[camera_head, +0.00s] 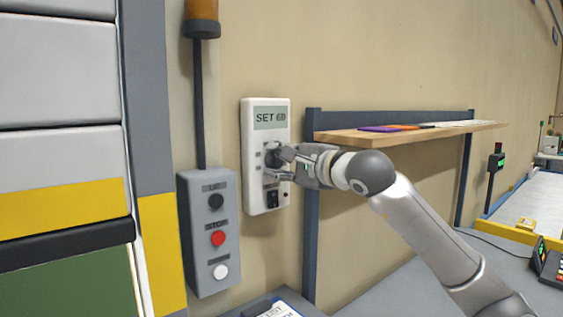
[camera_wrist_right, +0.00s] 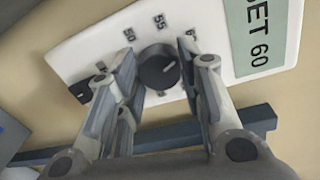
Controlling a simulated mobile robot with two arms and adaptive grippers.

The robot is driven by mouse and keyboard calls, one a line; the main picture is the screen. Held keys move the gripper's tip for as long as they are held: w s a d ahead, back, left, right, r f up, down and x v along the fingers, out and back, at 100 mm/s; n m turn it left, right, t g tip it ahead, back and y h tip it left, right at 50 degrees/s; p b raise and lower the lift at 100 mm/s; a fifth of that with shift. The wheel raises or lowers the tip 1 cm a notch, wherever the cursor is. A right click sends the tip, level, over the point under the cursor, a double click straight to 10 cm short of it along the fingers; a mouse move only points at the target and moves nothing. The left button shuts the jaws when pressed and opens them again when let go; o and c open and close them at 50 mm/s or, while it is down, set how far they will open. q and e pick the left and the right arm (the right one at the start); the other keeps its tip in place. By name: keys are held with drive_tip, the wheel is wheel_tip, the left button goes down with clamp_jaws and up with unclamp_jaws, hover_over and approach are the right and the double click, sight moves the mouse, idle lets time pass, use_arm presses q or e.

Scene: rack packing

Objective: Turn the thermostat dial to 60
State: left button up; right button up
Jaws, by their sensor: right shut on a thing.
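The white thermostat panel (camera_head: 254,186) is mounted upright on the beige wall. Its greenish display (camera_head: 270,117) reads SET 60, and the display also shows in the right wrist view (camera_wrist_right: 262,35). The round black dial (camera_wrist_right: 158,67) sits below the display, with printed numbers 50 and 55 beside it and a third number partly hidden by a finger. My right gripper (camera_head: 277,163) is at the dial, its fingers on either side and shut on it. In the head view the fingers partly cover the dial (camera_head: 271,158). My left gripper is not in view.
A black rocker switch (camera_head: 272,198) is low on the panel. A grey button box (camera_head: 199,260) with black, red and white buttons stands to the left. A wooden shelf (camera_head: 385,139) with flat coloured items is behind my right arm.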

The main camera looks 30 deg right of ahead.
drive_tip(key=o, duration=1)
drive_tip(key=shift+o, duration=0.2)
drive_tip(key=s, duration=1.2)
drive_tip(key=shift+d+r, duration=0.45)
drive_tip(key=shift+f, duration=0.1)
